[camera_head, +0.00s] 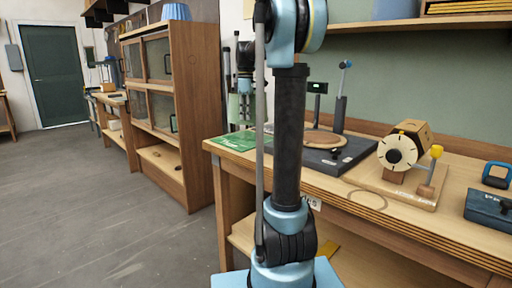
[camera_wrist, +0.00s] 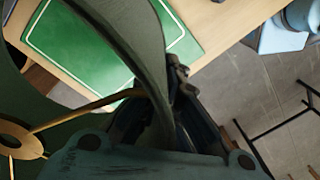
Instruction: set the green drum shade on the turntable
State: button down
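The green drum shade (camera_head: 234,108) hangs in my gripper (camera_head: 245,92) above the left end of the workbench, partly hidden by my arm in the head view. In the wrist view the shade's curved wall (camera_wrist: 125,35) runs between my fingers (camera_wrist: 160,120), which are shut on it. The shade's brass ring and spokes (camera_wrist: 36,128) show at the lower left there. The turntable (camera_head: 322,139) is a round wooden disc on a dark base, to the right of the shade and apart from it. My arm hides part of its left side.
A green mat (camera_head: 234,141) lies on the bench below the shade; it also shows in the wrist view (camera_wrist: 75,45). A post (camera_head: 340,112) stands behind the turntable. A wooden device with a pale dial (camera_head: 398,152) stands right of it. A cabinet (camera_head: 190,100) stands left.

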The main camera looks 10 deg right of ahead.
notch_tip(320, 180, down, 9)
jog(key=shift+r, duration=0.15)
jog(key=shift+w+d+r, duration=0.1)
jog(key=shift+w+r, duration=0.05)
jog(key=shift+r, duration=2.35)
